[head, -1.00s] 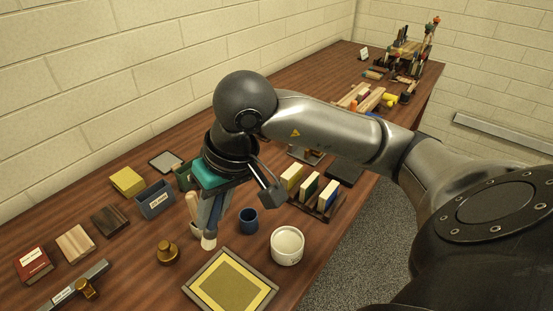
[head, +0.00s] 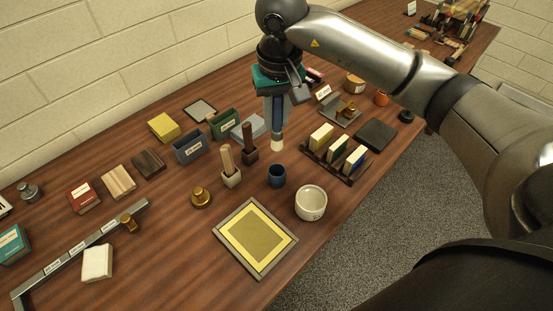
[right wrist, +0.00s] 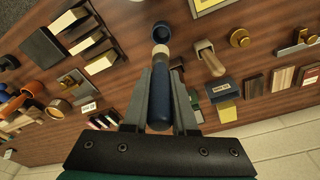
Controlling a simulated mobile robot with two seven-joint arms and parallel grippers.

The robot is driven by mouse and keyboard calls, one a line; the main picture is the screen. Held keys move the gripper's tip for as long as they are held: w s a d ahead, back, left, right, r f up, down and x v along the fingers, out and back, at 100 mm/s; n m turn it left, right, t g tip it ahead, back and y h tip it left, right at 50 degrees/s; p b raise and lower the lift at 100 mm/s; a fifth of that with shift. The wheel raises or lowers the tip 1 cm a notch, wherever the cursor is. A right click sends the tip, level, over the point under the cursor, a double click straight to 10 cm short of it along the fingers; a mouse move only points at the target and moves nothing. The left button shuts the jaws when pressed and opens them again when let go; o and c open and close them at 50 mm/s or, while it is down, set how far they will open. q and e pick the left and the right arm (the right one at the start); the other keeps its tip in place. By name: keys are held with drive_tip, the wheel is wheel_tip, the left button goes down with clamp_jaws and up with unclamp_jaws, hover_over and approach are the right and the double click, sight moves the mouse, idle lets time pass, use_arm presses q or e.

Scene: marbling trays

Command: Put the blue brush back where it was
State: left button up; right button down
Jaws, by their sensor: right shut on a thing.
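My right gripper (head: 277,105) is shut on the blue brush (head: 277,128). The brush hangs about upright, with its blue handle up between the fingers and its pale bristles down. It is clear of the table in the head view. In the right wrist view the brush (right wrist: 160,95) lies between the fingers (right wrist: 160,100), its bristles pointing toward the small blue cup (right wrist: 162,32). In the head view the blue cup (head: 277,176) shows just below the bristles, apart from them. My left gripper is not in view.
A wooden-handled brush (head: 227,160) and a dark-handled brush (head: 249,138) stand in small holders left of the blue brush. A white bowl (head: 311,203), a yellow framed tray (head: 225,234), a brass weight (head: 201,197) and a rack of blocks (head: 337,171) are close by.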

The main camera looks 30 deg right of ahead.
wheel_tip(320, 180, down, 13)
drive_tip(key=shift+r, duration=0.2)
idle(0.3)
drive_tip(key=shift+f+b, duration=0.15)
drive_tip(key=shift+b, duration=0.25)
drive_tip(key=c, duration=0.7)
unclamp_jaws()
drive_tip(key=shift+r+p, duration=0.3)
drive_tip(key=shift+r, duration=0.05)
drive_tip(key=r, duration=0.4)
drive_tip(key=s+r, duration=0.1)
drive_tip(key=r, duration=0.6)
drive_tip(key=shift+s+a+r, duration=0.15)
drive_tip(key=shift+s+r, duration=0.05)
drive_tip(key=shift+r, duration=0.1)
drive_tip(key=shift+s+f, duration=0.1)
